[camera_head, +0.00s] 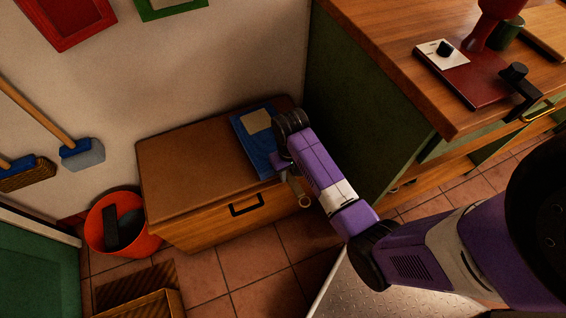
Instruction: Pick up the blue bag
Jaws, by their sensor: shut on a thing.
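The blue bag (254,142) has a beige patch near its top and lies on the brown top of a low wooden chest (185,175), towards its right end. My gripper (283,165) is at the bag's right edge and is shut on it. My purple forearm and dark wrist joint hide part of the bag's right side and most of the fingers. I cannot tell whether the bag is lifted off the chest.
A green cabinet with a wooden worktop (390,60) stands close on the right, with a red grinder (470,75) on it.

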